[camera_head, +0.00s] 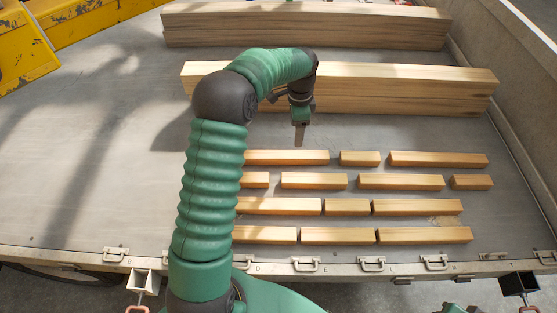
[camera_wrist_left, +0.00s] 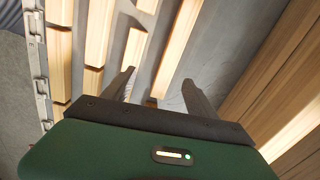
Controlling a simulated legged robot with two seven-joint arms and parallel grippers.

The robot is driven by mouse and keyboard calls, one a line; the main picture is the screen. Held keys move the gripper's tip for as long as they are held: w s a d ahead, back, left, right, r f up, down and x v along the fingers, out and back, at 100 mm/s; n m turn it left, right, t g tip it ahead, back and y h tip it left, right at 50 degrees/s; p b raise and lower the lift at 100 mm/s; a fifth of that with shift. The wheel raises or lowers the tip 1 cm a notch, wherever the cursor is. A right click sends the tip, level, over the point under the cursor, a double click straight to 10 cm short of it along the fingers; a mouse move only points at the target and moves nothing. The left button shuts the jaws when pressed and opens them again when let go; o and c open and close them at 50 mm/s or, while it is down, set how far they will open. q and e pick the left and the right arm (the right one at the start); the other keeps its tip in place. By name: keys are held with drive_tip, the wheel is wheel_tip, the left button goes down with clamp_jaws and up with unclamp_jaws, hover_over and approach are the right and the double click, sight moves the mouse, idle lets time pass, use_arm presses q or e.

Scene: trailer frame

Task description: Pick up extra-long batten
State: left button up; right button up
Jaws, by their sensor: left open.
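Several pale wooden battens of differing lengths lie in rows on a grey trailer bed (camera_head: 90,170). A long one (camera_head: 438,159) lies at the right of the back row. Another (camera_head: 290,157) lies at the left of that row, its left end hidden behind my arm. I cannot tell for sure which is the extra-long batten. My left gripper (camera_head: 299,137) points down just behind the back row, near that left batten, holding nothing. In the left wrist view my open fingers (camera_wrist_left: 158,80) are apart, with a long batten (camera_wrist_left: 182,45) just beyond them. My right gripper is not in view.
A stack of thick timber (camera_head: 400,95) lies just behind my left gripper, and another stack (camera_head: 310,28) farther back. A yellow frame (camera_head: 25,45) stands at the far left. A side wall (camera_head: 500,110) bounds the right. The left of the bed is clear.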

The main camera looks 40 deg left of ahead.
use_arm(q)
drive_tip(key=s+a+f+m, duration=0.1)
drive_tip(key=a, duration=0.7)
drive_tip(key=b, duration=0.2)
hover_over(276, 154)
drive_tip(key=f, duration=1.1)
drive_tip(key=shift+w+a, duration=0.3)
drive_tip(key=shift+a+f, duration=0.1)
drive_tip(key=shift+f, duration=0.6)
drive_tip(key=f, duration=0.3)
drive_tip(key=d+f, duration=0.1)
drive_tip(key=shift+s+f, duration=0.2)
drive_tip(key=shift+s, duration=0.05)
drive_tip(key=shift+a, duration=0.15)
drive_tip(key=c, duration=0.6)
clamp_jaws()
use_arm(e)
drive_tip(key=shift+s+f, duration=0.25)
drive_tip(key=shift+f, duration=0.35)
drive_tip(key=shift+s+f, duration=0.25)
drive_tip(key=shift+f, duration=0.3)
